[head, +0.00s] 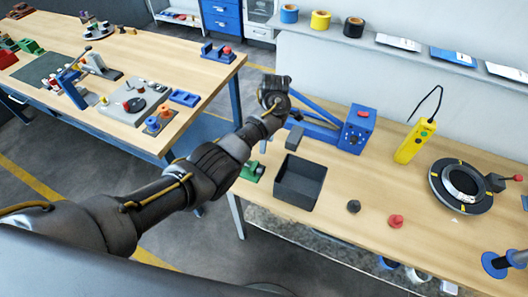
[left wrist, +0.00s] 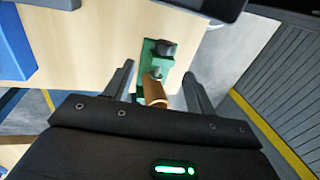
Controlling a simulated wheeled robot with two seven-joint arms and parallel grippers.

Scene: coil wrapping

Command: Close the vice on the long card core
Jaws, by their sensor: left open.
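The green vice (left wrist: 146,58) is at the table's edge in the left wrist view, with a dark block at its far end. The brown card core (left wrist: 153,90) is at its near end; whether the jaws touch it I cannot tell. In the head view the green vice (head: 249,173) shows only partly, beside my left arm, and the core is not clear. My left gripper (left wrist: 158,69) is open, its dark fingers apart on either side of the vice and core in the picture. The left hand (head: 274,92) is in the upper middle of the head view. My right gripper is not in view.
A black open bin (head: 300,184) stands right of the vice. Behind are a blue machine (head: 357,130) and a yellow device (head: 415,141). A black ring (head: 442,188), a dark knob (head: 353,206) and a red knob (head: 396,221) are further right. A second bench (head: 205,73) is left.

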